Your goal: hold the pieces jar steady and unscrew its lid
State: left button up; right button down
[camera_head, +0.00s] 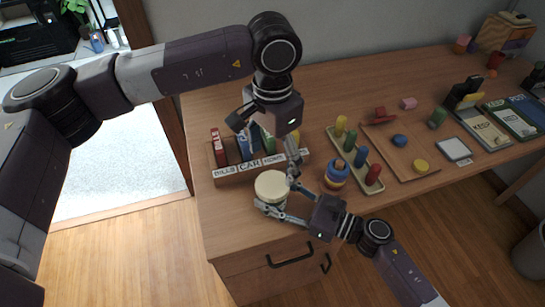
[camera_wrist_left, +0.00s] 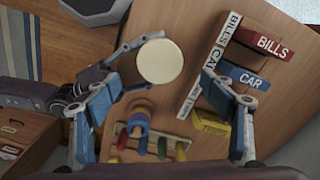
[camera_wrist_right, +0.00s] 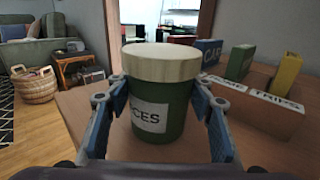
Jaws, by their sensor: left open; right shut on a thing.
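The pieces jar is a green jar (camera_wrist_right: 157,116) with a white label ending in "CES"; it stands upright near the table's front edge. Its cream lid (camera_head: 271,186) sits on top and also shows as a pale disc in the left wrist view (camera_wrist_left: 160,61). My right gripper (camera_head: 279,200) is shut on the jar's body below the lid, a finger on each side in the right wrist view (camera_wrist_right: 160,110). My left gripper (camera_head: 268,140) is open and empty above the table, behind the jar and over the file box; the lid lies beyond its fingers in the left wrist view (camera_wrist_left: 166,80).
A wooden file box (camera_head: 232,174) with BILLS, CAR and HOME labels stands just behind the jar. A ring stacker (camera_head: 337,174) and a peg board (camera_head: 356,158) stand to the right. A wooden tray (camera_head: 400,150) lies further right. The table's front edge is close to the jar.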

aim_at(272, 183)
pick_arm(q)
jog(key=shift+f, duration=3.95)
